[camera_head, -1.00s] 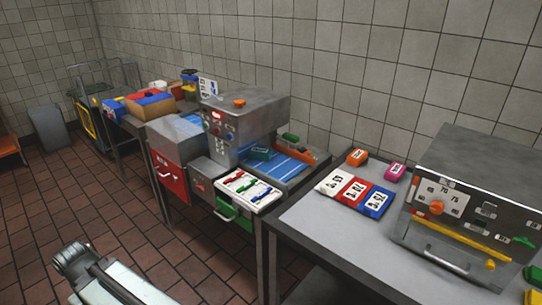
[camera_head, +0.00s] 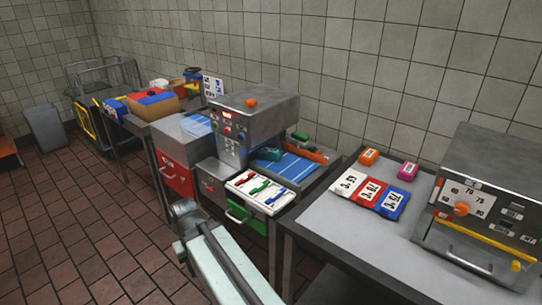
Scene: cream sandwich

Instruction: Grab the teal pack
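The teal pack (camera_head: 268,154) is a small dark teal block with a pale label. It lies on the blue striped belt (camera_head: 298,167) just right of the grey machine (camera_head: 252,112). My arm rises from the bottom of the picture, with its grey joint in front of the red-drawer unit, well to the left of the pack and nearer to me. I cannot make out my gripper's fingers, and nothing is seen touching the pack.
A green pack (camera_head: 300,137) lies behind the teal one. A white tray (camera_head: 260,192) with coloured clips sits in front. The right table (camera_head: 345,226) holds price cards, an orange block (camera_head: 370,156), a pink block (camera_head: 409,169) and a metal oven (camera_head: 485,205). Floor is open at left.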

